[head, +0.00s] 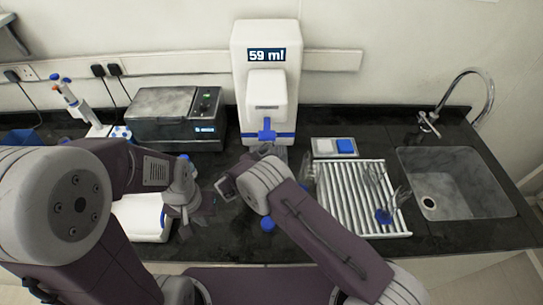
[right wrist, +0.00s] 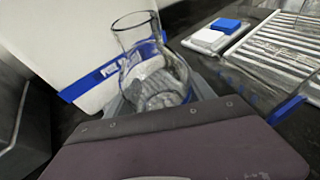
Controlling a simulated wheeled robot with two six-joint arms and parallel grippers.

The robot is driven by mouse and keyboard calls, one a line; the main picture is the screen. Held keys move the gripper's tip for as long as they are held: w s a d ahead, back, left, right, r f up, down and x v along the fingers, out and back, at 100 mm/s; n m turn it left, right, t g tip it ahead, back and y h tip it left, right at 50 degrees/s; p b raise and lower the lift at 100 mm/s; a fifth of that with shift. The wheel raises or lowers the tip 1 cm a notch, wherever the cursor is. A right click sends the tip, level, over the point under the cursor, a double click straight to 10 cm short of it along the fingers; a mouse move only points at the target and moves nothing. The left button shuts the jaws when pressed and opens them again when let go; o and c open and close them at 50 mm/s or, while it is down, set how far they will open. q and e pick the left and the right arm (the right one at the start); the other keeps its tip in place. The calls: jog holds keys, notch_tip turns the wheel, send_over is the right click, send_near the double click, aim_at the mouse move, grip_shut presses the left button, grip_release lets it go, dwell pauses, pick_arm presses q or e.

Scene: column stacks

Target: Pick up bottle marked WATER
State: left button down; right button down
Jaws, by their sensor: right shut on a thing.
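No label reading WATER can be made out in either view. My right gripper (right wrist: 155,92) is shut on a clear glass flask (right wrist: 134,38) with a blue band, in front of the white dispenser (head: 264,75). In the head view my right wrist hides most of the flask. My left gripper (head: 190,203) is over the counter left of centre; whether its jaws are open is unclear. A small blue top (head: 184,156) shows just behind it, its body hidden. Another blue cap (head: 268,224) shows near the counter's front, partly hidden by my right arm.
The dispenser display reads 59 ml. A grey instrument (head: 177,112) stands at the back left, with a pipette stand (head: 72,94) beside it. A white rack (head: 340,185) with glassware lies right of centre, before the sink (head: 455,180). A white-and-blue tray (head: 335,147) lies behind the rack.

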aim_at(274, 148)
jog(key=shift+s+a+r, duration=0.1)
jog(key=shift+r, duration=0.6)
jog(key=r, duration=0.1)
jog(key=r+b, duration=0.1)
jog(key=shift+d+r, duration=0.3)
jog(key=s+d+r+b, duration=0.1)
jog(key=s+d+r, duration=0.5)
jog(key=d, duration=0.3)
jog(key=shift+d+r+b, duration=0.2)
jog(key=shift+r+b, duration=0.15)
dwell(1.2)
